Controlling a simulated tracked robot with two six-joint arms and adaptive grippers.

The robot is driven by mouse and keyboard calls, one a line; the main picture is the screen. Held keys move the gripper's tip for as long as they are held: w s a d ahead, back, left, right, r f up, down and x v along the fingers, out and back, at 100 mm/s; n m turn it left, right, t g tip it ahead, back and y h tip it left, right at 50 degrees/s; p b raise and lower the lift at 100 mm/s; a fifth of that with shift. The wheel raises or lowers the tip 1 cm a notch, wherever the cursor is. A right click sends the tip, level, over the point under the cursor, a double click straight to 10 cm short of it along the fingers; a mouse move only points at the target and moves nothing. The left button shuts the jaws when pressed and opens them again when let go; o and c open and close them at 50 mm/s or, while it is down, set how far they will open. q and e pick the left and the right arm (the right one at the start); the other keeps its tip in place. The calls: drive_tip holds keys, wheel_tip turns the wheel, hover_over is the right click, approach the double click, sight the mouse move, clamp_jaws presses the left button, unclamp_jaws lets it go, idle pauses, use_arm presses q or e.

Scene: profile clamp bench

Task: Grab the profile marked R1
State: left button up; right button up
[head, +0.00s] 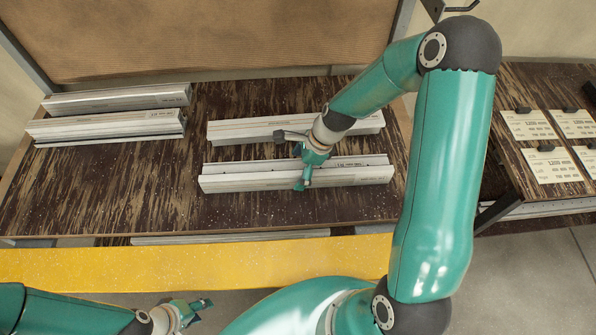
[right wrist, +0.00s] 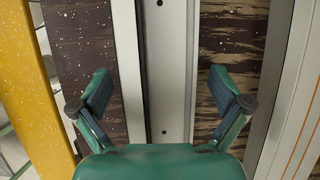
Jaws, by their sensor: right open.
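A pale grey profile (head: 230,177) lies in the front row at the middle of the bench. It carries small print that I cannot read for certain, so I cannot confirm the R1 mark. My right gripper (head: 303,172) is over its middle. In the right wrist view the open fingers of this gripper (right wrist: 161,85) are on either side of the profile (right wrist: 169,70), with a gap on both sides. The gripper hides part of the profile in the head view. My left gripper (head: 190,312) is low at the bottom left, away from the profiles; its opening is unclear.
Another profile (head: 240,130) lies parallel behind, close to the right gripper. Two more profiles (head: 80,127) (head: 120,98) lie at the left. A yellow edge strip (head: 150,265) runs along the front. Label cards (head: 550,167) lie on the right bench. The bench between the left and middle profiles is clear.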

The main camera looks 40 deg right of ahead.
drive_tip(key=shift+w+a+f, duration=0.1)
drive_tip(key=shift+a+f, duration=0.1)
drive_tip(key=shift+f, duration=0.3)
drive_tip(key=c, duration=1.6)
drive_tip(key=shift+c, duration=0.9)
drive_tip(key=shift+r, duration=0.25)
